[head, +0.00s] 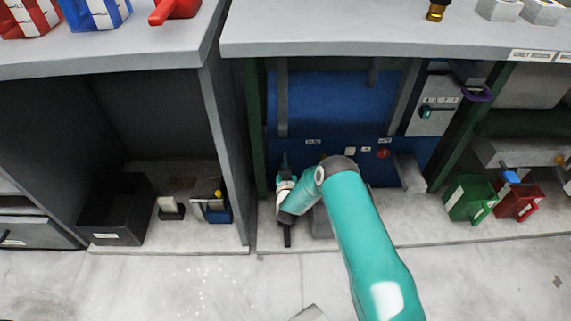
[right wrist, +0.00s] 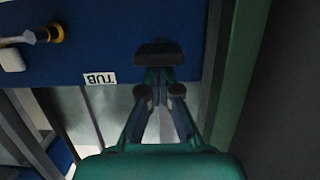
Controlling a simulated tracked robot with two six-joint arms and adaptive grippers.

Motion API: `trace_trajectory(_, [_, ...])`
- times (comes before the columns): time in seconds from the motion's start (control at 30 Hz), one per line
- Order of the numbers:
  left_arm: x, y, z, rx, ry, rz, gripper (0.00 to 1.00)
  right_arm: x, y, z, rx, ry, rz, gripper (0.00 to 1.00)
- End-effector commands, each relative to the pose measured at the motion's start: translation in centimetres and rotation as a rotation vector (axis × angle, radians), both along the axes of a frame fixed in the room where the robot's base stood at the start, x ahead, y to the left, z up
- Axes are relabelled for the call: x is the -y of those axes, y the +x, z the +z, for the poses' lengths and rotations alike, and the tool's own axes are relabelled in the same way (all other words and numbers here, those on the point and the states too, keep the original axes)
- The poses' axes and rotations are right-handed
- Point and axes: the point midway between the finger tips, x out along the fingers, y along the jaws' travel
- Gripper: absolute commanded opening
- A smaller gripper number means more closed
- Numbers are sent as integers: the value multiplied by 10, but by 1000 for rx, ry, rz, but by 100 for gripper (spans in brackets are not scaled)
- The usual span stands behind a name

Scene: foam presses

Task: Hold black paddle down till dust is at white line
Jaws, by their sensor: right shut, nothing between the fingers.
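The black paddle (right wrist: 158,51) shows in the right wrist view as a dark block on the blue press front, just beyond my fingertips. My right gripper (right wrist: 160,80) is shut and empty, its tips at the paddle's lower edge. I cannot tell whether they press on it. In the head view my right gripper (head: 284,172) reaches into the left side of the blue press (head: 345,105), and the paddle cannot be made out there. I cannot make out the dust or the white line. My left gripper is out of view.
A green post (right wrist: 240,75) stands close to the right of the gripper in the wrist view. A "TUB" label (right wrist: 100,78) is to its left. The head view shows a red button (head: 383,153), a grey control box (head: 435,103), a green bin (head: 470,198) and a black bin (head: 116,210).

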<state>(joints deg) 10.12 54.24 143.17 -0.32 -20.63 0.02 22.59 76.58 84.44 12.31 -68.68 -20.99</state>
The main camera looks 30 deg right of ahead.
Motion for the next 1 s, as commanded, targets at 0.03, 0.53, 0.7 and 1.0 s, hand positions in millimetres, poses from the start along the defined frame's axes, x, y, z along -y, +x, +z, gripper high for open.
trace_trajectory(0.03, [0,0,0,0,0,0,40,-1,-5,-9,-22,12,-2,0])
trace_trajectory(0.53, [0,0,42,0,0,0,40,-20,-26,48,-12,4,7,0])
trace_trajectory(0.7, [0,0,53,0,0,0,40,-39,-54,57,-7,2,8,0])
trace_trajectory(1.0, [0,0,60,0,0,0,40,-54,-80,64,-2,-1,8,0])
